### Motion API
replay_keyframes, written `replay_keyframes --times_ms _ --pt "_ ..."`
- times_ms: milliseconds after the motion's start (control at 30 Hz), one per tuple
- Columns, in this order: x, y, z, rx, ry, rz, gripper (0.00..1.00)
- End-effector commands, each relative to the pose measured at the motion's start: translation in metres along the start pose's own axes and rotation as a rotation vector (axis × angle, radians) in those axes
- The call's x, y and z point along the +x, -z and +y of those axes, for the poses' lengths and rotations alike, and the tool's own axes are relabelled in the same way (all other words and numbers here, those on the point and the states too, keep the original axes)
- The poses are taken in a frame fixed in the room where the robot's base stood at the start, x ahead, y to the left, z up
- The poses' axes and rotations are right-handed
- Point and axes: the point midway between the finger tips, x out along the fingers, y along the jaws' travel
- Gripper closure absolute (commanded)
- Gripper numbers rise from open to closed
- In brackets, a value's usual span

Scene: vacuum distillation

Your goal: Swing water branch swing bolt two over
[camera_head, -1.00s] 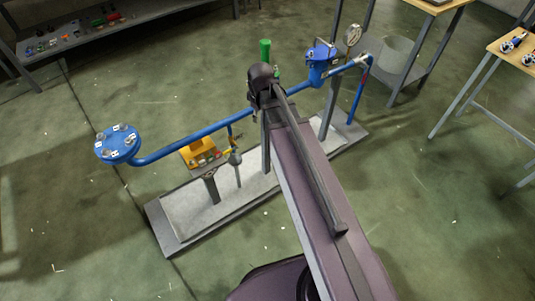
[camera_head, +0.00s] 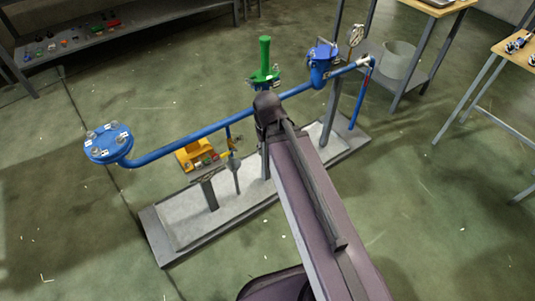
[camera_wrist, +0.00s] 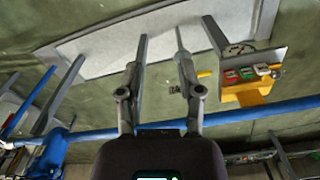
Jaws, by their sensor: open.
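A blue pipe (camera_head: 195,135) crosses the skid in the head view. Its left end has a round blue flange (camera_head: 108,143) with several bolts and small white tags. Near its right end is a blue fitting (camera_head: 321,65) with small light parts on top. I cannot tell which part is swing bolt two. My gripper (camera_wrist: 160,75) shows in the wrist view with its two fingers apart and nothing seen between them. The blue pipe (camera_wrist: 240,114) runs behind the fingers there. In the head view my arm hides the gripper, near a green-handled valve (camera_head: 265,62).
A yellow box with buttons (camera_head: 192,158) sits by the pipe, also in the wrist view (camera_wrist: 245,92). Posts rise from the grey skid base (camera_head: 165,245). A pressure gauge (camera_head: 355,35) stands at the right end. A wooden-topped table (camera_head: 510,45) is at far right. Floor at left is open.

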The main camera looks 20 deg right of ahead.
Motion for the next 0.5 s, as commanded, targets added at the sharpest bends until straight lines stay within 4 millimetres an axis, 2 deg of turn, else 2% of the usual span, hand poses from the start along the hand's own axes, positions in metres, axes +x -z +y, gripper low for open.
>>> replay_keyframes --times_ms 167,500 --pt "0.0057 -0.0075 -0.0006 0.046 0.0 -0.009 0.53" --pt "0.0057 -0.0084 -0.0006 0.056 0.0 -0.011 0.53"
